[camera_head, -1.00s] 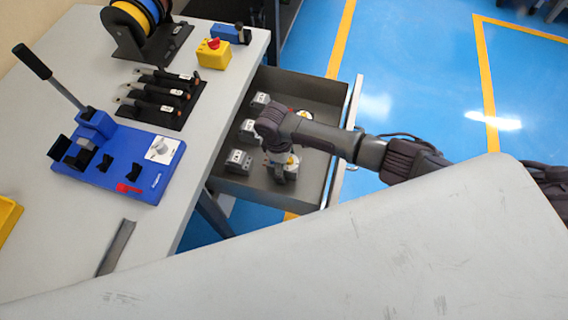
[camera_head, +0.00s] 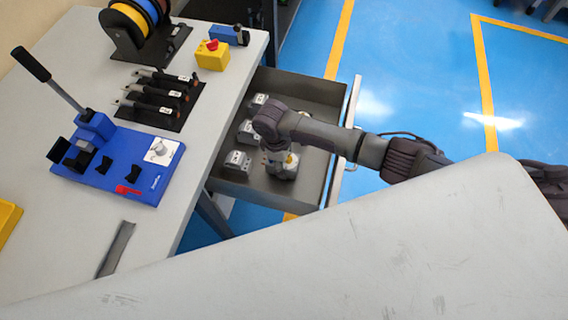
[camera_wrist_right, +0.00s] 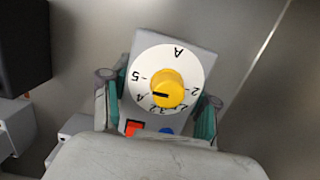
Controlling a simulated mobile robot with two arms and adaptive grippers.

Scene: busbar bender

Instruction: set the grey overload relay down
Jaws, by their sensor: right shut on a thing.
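The grey overload relay (camera_wrist_right: 182,52) has a white round scale with a yellow dial, a red button and a blue button. My right gripper (camera_wrist_right: 160,108) is shut on it, with one green-padded finger at each side. In the head view the relay (camera_head: 288,170) shows at the bottom of my right gripper (camera_head: 279,158), inside the open drawer (camera_head: 300,196). Whether its base touches the drawer floor cannot be told. My left gripper is not in view.
Several other grey devices, such as one at the drawer's near left (camera_head: 237,161), stand along the drawer's left side. The workbench (camera_head: 70,215) beside it holds a blue bending tool (camera_head: 125,185) and a yellow switch box (camera_head: 212,58). My right arm crosses the drawer's right wall.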

